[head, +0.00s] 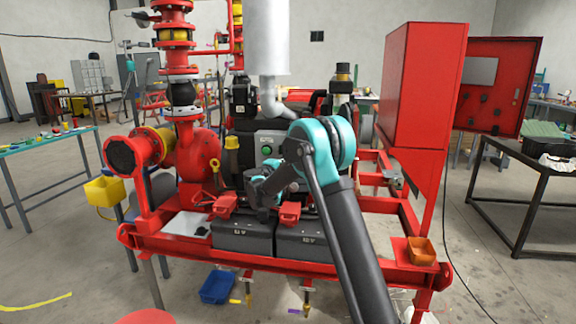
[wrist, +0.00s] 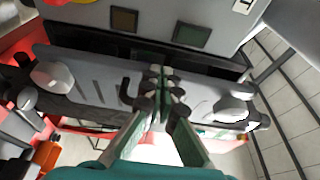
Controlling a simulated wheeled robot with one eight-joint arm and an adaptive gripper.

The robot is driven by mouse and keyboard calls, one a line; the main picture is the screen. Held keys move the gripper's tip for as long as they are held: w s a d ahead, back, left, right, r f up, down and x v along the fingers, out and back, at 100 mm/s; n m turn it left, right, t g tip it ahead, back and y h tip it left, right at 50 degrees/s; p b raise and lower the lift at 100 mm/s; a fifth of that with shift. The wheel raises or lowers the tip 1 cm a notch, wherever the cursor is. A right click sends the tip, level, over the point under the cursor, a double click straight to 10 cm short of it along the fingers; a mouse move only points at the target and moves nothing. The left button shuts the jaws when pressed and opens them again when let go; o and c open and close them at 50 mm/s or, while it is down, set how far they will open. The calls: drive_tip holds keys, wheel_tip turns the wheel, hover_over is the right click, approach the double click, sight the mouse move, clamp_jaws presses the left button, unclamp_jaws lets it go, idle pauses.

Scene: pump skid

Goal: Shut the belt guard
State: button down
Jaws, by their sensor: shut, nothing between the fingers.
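A long grey slotted plate (wrist: 92,86), which looks like the belt guard, spans the wrist view below a grey machine housing (wrist: 165,16). It has a dark hook-shaped piece (wrist: 126,91) near its middle and a pale rounded piece at each end. A dark gap shows between plate and housing. My gripper (wrist: 159,80) is shut and empty, its fingertips over the plate's middle, just right of the hook; I cannot tell if they touch. In the head view my gripper (head: 262,192) is low before the engine, and my arm hides much there; I cannot make out the guard.
Two dark batteries (head: 243,238) sit on the red skid frame (head: 190,248) below my gripper. A tall red cabinet (head: 412,90) stands right, its door open. A red pump (head: 198,160) stands left. A blue bin (head: 216,287) is on the floor.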

drive_tip(key=shift+w+a, duration=0.1)
drive_tip(key=shift+w, duration=1.2)
